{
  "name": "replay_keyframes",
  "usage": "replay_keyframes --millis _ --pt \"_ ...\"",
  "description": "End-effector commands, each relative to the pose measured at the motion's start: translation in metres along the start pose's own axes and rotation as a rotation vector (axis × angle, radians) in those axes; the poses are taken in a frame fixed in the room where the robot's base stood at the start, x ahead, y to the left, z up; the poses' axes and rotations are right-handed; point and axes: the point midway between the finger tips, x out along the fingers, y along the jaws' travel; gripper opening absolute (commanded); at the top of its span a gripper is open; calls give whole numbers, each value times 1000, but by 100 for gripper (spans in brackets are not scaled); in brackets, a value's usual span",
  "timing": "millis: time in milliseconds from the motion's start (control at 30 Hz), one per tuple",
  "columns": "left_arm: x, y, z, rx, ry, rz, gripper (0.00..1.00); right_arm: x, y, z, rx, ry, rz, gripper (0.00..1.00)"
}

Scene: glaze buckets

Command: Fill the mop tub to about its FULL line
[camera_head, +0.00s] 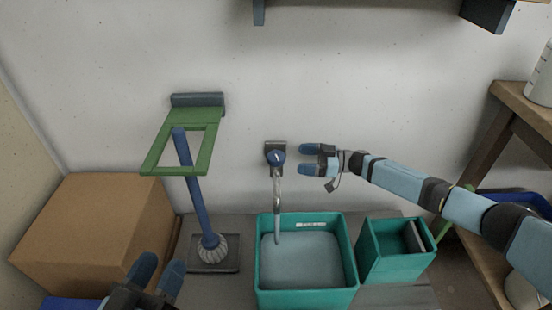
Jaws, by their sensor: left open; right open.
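The mop tub (308,299) is a teal open box on the floor below the tap. Grey-blue water (315,262) covers its inside, with its surface below a white mark (311,224) high on the back inner wall; the lettering is too small to read. The wall tap (275,157) has a blue knob and a chrome spout. A thin bluish column (277,222) runs from the spout to the water. My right gripper (302,160) is open and empty, just right of the knob and apart from it. My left gripper (157,272) is open and empty at the bottom left.
A smaller teal bin (397,262) stands right of the tub. A blue-handled mop (196,205) stands at a green wall bracket (160,150). A cardboard box (95,230) fills the left. A wooden shelf (528,116) stands at the right.

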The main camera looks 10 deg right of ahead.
Motion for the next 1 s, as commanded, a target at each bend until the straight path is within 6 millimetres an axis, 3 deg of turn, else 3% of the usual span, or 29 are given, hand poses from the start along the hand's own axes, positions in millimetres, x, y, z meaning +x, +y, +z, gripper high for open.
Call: replay_keyframes --millis 200,400,833,867,1000 --pt "-1 -4 21 -3 -59 5 49 49 -1 3 -2 1 -2 82" --pt "-1 -5 33 -4 -102 8 49 76 0 2 0 0 0 82" --pt "-1 -5 36 -5 -121 10 49 88 0 0 -1 0 0 82" --pt "-1 -5 36 -5 -121 10 49 88 0 0 -1 0 0 80" --pt "-1 -5 36 -5 -121 10 49 88 0 1 -1 0 0 48"
